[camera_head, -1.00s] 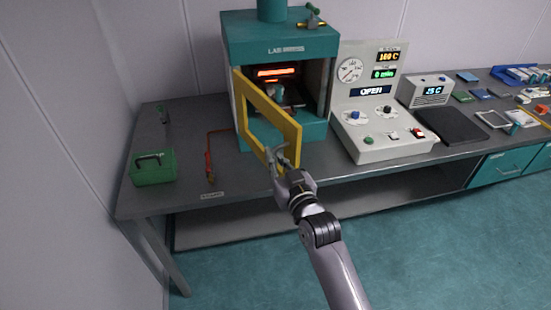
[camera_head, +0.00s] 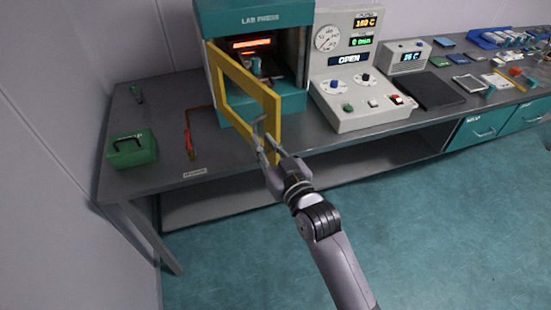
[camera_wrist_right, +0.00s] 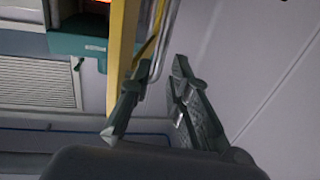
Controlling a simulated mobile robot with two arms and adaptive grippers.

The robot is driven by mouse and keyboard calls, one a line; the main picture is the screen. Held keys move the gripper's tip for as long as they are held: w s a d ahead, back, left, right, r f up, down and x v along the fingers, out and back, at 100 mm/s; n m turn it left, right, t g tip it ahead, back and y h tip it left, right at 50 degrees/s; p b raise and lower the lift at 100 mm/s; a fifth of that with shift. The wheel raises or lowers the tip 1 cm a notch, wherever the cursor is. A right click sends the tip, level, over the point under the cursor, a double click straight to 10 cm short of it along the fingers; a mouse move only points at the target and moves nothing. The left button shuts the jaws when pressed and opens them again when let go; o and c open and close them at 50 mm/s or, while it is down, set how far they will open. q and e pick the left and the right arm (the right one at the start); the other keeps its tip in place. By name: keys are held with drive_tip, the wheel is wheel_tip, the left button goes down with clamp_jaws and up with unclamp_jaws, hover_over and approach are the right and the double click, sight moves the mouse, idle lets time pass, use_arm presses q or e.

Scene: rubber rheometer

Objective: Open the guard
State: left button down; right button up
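The guard (camera_head: 233,90) is a yellow rectangular frame on the front of the teal lab press (camera_head: 262,14). It stands swung out from the press opening, and a glowing orange bar and the inside of the press show behind it. A grey bar handle (camera_head: 258,126) is on the guard's outer edge. My right gripper (camera_head: 268,148) is at the lower outer corner of the guard, by the handle's lower end. In the right wrist view its fingers (camera_wrist_right: 158,95) are spread apart, with the handle (camera_wrist_right: 160,45) just beyond the gap. My left gripper is out of view.
A control box (camera_head: 362,115) with an OPEN display stands right of the press. A green case (camera_head: 131,150) and a red-handled tool (camera_head: 190,146) lie on the left of the bench (camera_head: 225,158). The floor in front is clear.

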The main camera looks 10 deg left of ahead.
drive_tip(key=v, duration=0.6)
drive_tip(key=shift+s, duration=0.15)
drive_tip(key=s+d+f+m+g+h+b, duration=0.15)
drive_tip(key=d+f, duration=0.25)
drive_tip(key=f, duration=1)
drive_tip(key=s+d+f+g+h+b, duration=0.1)
drive_tip(key=s+d+f+g+h, duration=0.25)
drive_tip(key=f, duration=0.95)
drive_tip(key=s+d+f+m+g+h+b, duration=0.15)
drive_tip(key=d+f, duration=0.25)
drive_tip(key=f, duration=1)
drive_tip(key=s+d+f+g+h+b, duration=0.1)
drive_tip(key=s+d+f+g, duration=0.1)
drive_tip(key=s+d+f, duration=0.5)
drive_tip(key=s+d+f+g+h, duration=0.1)
drive_tip(key=s+d+f+g, duration=0.1)
drive_tip(key=s+f, duration=0.85)
drive_tip(key=s+d+f+g, duration=0.1)
drive_tip(key=s+d+f, duration=0.2)
drive_tip(key=s, duration=0.6)
drive_tip(key=s+d+f+m+g+h+b, duration=0.1)
drive_tip(key=s+d+f, duration=0.3)
drive_tip(key=s, duration=0.5)
drive_tip(key=shift+d+f+g, duration=0.3)
drive_tip(key=shift+f+g, duration=0.2)
drive_tip(key=shift+g, duration=0.25)
